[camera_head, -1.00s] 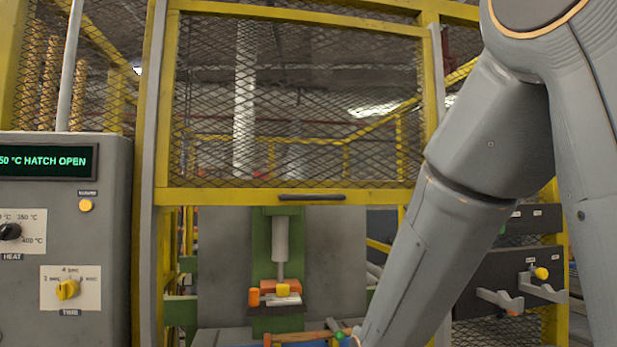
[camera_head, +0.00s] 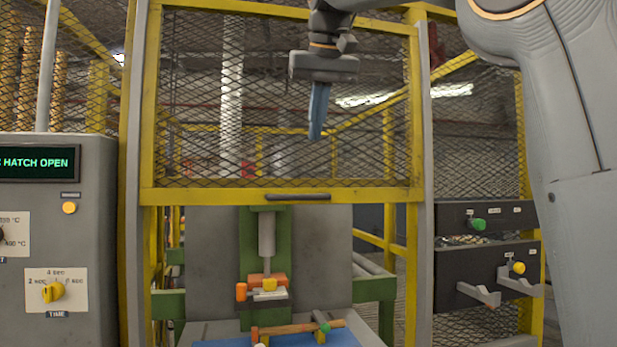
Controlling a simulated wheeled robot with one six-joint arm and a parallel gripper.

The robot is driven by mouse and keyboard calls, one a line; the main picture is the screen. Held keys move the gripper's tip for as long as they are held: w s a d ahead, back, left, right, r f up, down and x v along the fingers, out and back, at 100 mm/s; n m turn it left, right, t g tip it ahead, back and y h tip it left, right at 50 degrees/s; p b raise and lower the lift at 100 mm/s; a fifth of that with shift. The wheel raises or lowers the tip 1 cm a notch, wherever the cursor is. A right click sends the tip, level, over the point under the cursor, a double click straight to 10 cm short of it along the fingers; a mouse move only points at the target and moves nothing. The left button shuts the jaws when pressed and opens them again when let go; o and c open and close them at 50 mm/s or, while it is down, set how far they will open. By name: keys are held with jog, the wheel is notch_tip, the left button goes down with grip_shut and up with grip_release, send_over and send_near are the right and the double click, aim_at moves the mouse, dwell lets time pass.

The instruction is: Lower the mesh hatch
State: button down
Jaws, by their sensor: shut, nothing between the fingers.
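The mesh hatch (camera_head: 230,120) is a yellow frame filled with dark wire mesh, and it stands raised. Its lower yellow bar carries a dark handle (camera_head: 298,197). The opening below the bar is clear to the press behind. My gripper (camera_head: 316,135) points down in front of the mesh, above and slightly right of the handle. Its blue fingers are together and empty, and apart from the handle in the picture. The control box display (camera_head: 38,163) reads "HATCH OPEN".
Behind the opening stands a green press (camera_head: 266,250) with an orange and yellow tool. A turned wood piece (camera_head: 290,328) lies below it on a blue surface. The grey control box (camera_head: 95,260) is at left. A dark rack (camera_head: 485,262) with grey hooks is at right.

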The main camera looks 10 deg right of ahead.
jog(key=x, duration=0.4)
jog(key=p+x, duration=0.1)
jog(key=x, duration=0.3)
jog(key=shift+w+a, duration=0.15)
jog(key=shift+w, duration=0.25)
jog(key=f, duration=0.2)
jog(key=f+p, duration=0.1)
jog(key=f, duration=0.1)
jog(key=shift+s+f, duration=0.1)
jog(key=shift+s, duration=0.2)
